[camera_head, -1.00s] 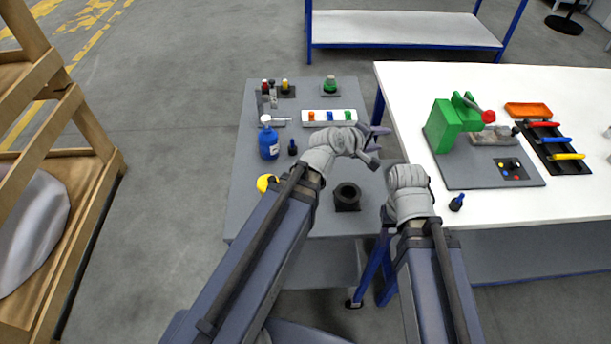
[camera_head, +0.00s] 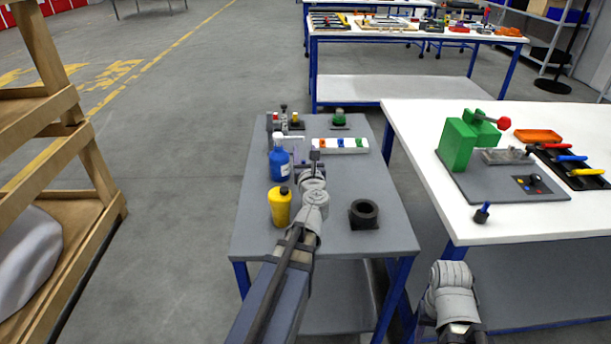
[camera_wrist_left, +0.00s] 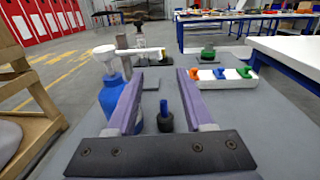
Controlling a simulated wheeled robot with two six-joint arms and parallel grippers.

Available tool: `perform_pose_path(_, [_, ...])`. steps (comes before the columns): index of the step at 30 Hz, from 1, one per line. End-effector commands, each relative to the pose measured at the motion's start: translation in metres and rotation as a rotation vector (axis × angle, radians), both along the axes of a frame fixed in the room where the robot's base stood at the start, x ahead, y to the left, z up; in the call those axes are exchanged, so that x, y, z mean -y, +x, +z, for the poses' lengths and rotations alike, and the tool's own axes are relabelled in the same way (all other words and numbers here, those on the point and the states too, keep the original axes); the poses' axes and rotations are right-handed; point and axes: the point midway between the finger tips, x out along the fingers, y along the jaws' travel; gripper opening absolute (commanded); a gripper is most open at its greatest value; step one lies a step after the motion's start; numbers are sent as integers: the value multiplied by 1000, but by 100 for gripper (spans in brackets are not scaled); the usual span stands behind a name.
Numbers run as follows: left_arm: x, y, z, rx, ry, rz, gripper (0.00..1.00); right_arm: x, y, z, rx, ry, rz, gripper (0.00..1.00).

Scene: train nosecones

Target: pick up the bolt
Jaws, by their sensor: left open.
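The bolt (camera_wrist_left: 165,118), with a blue shaft and a dark round head at its base, stands upright on the grey table in the left wrist view. My left gripper (camera_wrist_left: 158,88) is open, and the bolt shows between its two fingers, which do not grip it. In the head view my left gripper (camera_head: 308,160) is over the middle of the grey table and hides this bolt. A second similar bolt (camera_head: 481,213) stands near the front left edge of the white table. My right wrist shows low at the right; its gripper fingers are hidden.
A blue bottle (camera_head: 279,160) and a yellow container (camera_head: 280,207) stand left of my left gripper. A black ring-shaped part (camera_head: 364,214) is to its right. A white tray with coloured pieces (camera_head: 340,145) lies behind. A green press (camera_head: 466,140) stands on the white table (camera_head: 415,125).

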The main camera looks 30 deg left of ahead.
Motion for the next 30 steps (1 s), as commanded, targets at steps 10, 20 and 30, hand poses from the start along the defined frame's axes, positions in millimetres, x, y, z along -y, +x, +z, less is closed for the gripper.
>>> perform_pose_path(10, [1, 0, -43, -1, 3, -2, 52, 0, 0, -44, 0, 0, 0, 50])
perform_pose_path(20, [1, 0, -79, -2, 4, -3, 52, 0, 0, -79, 0, 0, 0, 50])
perform_pose_path(30, [-4, 8, -78, -2, 4, -2, 52, 0, 0, -78, 0, 0, 0, 50])
